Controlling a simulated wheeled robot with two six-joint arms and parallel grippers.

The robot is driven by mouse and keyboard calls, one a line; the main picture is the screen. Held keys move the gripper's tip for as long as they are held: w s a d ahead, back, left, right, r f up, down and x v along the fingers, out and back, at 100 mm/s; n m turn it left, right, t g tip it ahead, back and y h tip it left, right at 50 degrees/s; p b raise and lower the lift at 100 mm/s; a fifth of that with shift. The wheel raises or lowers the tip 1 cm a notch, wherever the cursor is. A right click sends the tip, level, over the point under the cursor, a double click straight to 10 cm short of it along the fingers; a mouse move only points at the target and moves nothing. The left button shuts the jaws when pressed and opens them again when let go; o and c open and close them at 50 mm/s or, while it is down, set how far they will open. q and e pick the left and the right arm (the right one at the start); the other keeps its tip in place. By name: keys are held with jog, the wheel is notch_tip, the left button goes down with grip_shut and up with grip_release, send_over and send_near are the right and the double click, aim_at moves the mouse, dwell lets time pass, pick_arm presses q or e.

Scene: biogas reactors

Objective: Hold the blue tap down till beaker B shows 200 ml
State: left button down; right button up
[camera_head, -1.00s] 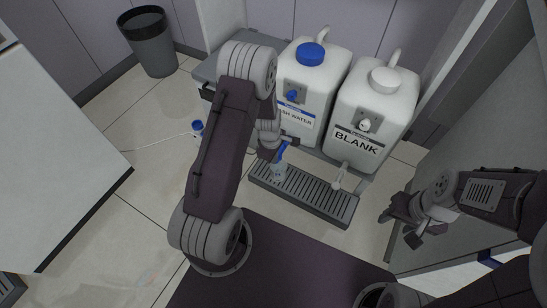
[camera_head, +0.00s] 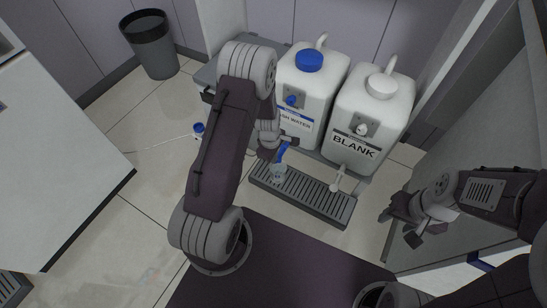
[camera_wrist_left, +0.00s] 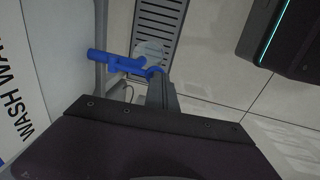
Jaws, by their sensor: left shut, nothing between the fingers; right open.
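The blue tap (camera_head: 283,152) sticks out below the wash water jug (camera_head: 311,82); it also shows in the left wrist view (camera_wrist_left: 112,62). A clear beaker (camera_head: 279,173) stands under its spout on the drip tray (camera_head: 316,199). In the left wrist view the beaker (camera_wrist_left: 150,50) is partly hidden behind the tap. Its marks and level are too small to read. My left gripper (camera_wrist_left: 158,80) is shut and empty, its tips at the tap's lever end; I cannot tell whether they press it. My right gripper (camera_head: 401,222) is open and empty, right of the tray.
The BLANK jug (camera_head: 370,108) with a white tap (camera_head: 338,178) stands right of the wash water jug. A small blue-topped item (camera_head: 198,129) lies on the floor at left. A grey bin (camera_head: 150,44) stands at back left. A white cabinet (camera_head: 55,160) is at left.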

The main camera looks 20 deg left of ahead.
pick_arm(q)
notch_tip(320, 180, up, 13)
jog(key=s+p, duration=0.2)
jog(key=p, duration=0.7)
jog(key=shift+r, duration=0.1)
